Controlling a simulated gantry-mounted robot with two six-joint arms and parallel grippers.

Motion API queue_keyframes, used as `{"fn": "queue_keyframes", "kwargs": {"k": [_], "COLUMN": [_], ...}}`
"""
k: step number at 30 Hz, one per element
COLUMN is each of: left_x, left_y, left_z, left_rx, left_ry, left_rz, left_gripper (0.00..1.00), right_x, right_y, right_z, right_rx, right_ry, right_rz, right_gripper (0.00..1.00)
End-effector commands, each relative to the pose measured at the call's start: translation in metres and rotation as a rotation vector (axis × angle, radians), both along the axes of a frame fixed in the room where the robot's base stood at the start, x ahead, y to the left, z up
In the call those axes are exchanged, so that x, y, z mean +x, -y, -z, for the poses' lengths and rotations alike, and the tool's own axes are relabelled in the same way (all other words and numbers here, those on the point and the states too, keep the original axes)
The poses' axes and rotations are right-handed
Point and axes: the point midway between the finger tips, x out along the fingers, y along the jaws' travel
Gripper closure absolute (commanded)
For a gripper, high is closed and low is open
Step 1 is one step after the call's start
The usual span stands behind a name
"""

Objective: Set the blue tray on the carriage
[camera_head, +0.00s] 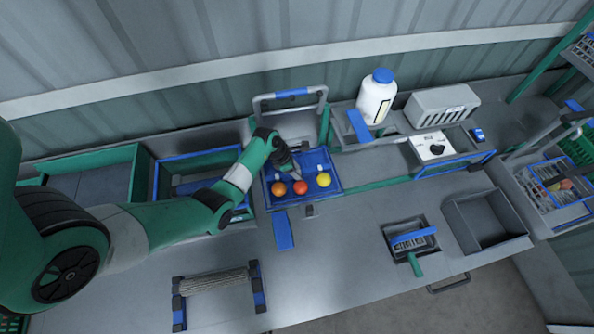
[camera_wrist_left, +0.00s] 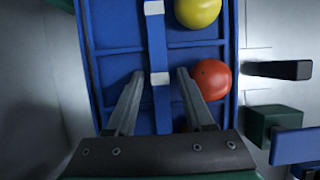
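The blue tray (camera_head: 314,162) sits at the back middle of the bench, with an orange, a red (camera_head: 300,187) and a yellow tomato (camera_head: 323,180) along its front side. My left gripper (camera_head: 286,165) is over the tray's rear left part. In the left wrist view, its two fingers (camera_wrist_left: 159,88) are apart, one on each side of a blue bar (camera_wrist_left: 157,45) with pale ends that crosses the blue tray (camera_wrist_left: 115,28). Gaps show between bar and fingers. I cannot tell which structure is the carriage. My right gripper is not in view.
A grey hoop (camera_head: 291,95) stands behind the tray. A blue-capped white bottle (camera_head: 376,100) stands at back right. A roller (camera_head: 215,283) lies front left; a brush holder (camera_head: 411,240) and a grey bin (camera_head: 484,220) stand right. The front middle bench is clear.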

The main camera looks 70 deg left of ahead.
Motion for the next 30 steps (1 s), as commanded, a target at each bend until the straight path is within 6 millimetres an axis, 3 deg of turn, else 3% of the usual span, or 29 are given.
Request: {"fn": "queue_keyframes", "kwargs": {"k": [10, 22, 30], "left_x": [-0.001, -0.035, -0.045], "left_y": [-0.001, -0.007, -0.008], "left_z": [-0.01, -0.094, -0.114], "left_rx": [0.001, 0.003, -0.001], "left_ry": [0.002, 0.003, 0.001], "left_rz": [-0.001, -0.002, -0.001], "left_gripper": [0.46, 0.46, 0.46], "right_x": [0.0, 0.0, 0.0], "right_y": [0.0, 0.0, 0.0], "right_z": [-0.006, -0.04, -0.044], "right_rx": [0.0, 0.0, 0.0], "right_ry": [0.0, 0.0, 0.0], "right_rz": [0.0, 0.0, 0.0], "right_gripper": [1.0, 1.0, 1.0]}}
